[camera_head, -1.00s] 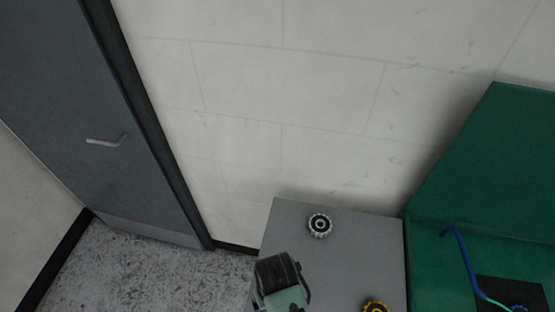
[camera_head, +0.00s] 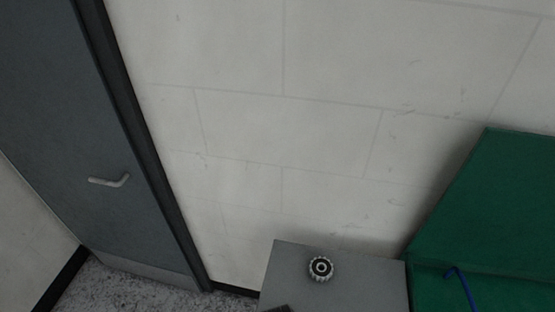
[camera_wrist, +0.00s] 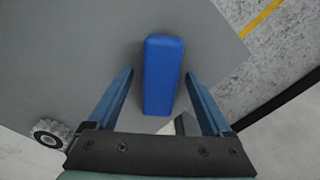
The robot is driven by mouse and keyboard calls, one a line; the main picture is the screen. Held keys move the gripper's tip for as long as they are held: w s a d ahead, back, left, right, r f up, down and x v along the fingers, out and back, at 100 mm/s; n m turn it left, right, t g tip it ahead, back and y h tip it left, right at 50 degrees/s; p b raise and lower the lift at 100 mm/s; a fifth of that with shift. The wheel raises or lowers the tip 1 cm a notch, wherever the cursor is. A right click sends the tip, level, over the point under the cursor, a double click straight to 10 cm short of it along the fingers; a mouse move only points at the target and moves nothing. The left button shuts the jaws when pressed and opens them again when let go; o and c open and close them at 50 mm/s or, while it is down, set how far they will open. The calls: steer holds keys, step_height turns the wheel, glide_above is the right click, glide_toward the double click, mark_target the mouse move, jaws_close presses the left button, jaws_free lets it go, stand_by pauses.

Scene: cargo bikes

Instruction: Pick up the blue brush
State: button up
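The blue brush (camera_wrist: 163,70) shows in the wrist view as a plain blue block on the grey tabletop (camera_wrist: 85,60). My gripper (camera_wrist: 160,76) is open, with one finger on each side of the brush in the picture. A gap shows between the brush and each finger; I cannot tell how far the fingertips are above the tabletop. The brush is not visible in the head view, where only a dark bit of my arm's end shows at the bottom edge.
A toothed cog (camera_head: 320,268) stands on the grey table (camera_head: 290,255), also at lower left in the wrist view (camera_wrist: 49,132). A green box-like thing (camera_head: 470,215) with a blue cable (camera_head: 461,289) is at right. A wall and a grey door (camera_head: 60,130) stand behind.

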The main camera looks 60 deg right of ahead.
jaws_close()
steer(key=shift+r, duration=0.1)
step_height(320, 180, up, 10)
steer(key=shift+f+b, duration=0.1)
steer(key=shift+b, duration=0.4)
stand_by(0.4)
